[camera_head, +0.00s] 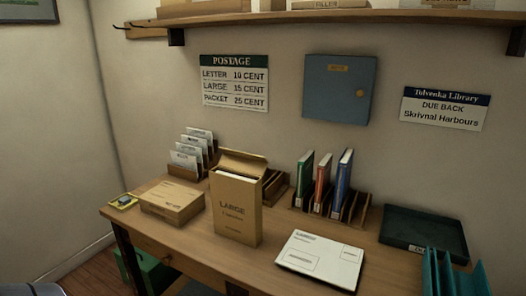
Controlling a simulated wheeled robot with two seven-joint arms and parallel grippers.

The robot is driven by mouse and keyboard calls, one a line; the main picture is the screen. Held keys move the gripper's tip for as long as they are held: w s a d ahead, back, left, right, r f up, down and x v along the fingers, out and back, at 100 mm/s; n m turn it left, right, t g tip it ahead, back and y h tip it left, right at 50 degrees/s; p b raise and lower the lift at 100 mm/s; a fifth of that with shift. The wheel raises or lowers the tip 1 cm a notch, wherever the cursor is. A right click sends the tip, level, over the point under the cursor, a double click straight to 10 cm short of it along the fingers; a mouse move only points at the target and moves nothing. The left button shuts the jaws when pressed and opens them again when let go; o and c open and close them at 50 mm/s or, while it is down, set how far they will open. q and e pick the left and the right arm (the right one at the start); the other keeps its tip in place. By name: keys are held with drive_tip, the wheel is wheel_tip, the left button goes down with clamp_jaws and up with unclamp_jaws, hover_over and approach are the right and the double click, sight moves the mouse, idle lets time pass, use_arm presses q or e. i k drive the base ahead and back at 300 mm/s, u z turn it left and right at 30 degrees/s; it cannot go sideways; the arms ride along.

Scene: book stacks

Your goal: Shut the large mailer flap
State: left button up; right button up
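The large mailer (236,207) is a tan cardboard box marked LARGE, standing upright near the middle of the desk. Its flap (243,163) is open, rising from the back of the top edge. A pale strip shows inside the opening under the flap; I cannot tell what it is. Neither of my grippers is in view, and nothing touches the mailer's front or flap.
A flat carton (172,201) lies left of the mailer, and a white parcel (320,260) lies to its right. Behind are a letter rack (192,155) and a book rack (360,208). A dark tray (424,232) sits at right. Free desk shows in front of the mailer.

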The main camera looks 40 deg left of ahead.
sight(242, 162)
drive_tip(key=z, duration=3)
drive_tip(key=k, duration=2.9)
drive_tip(key=u, duration=0.15)
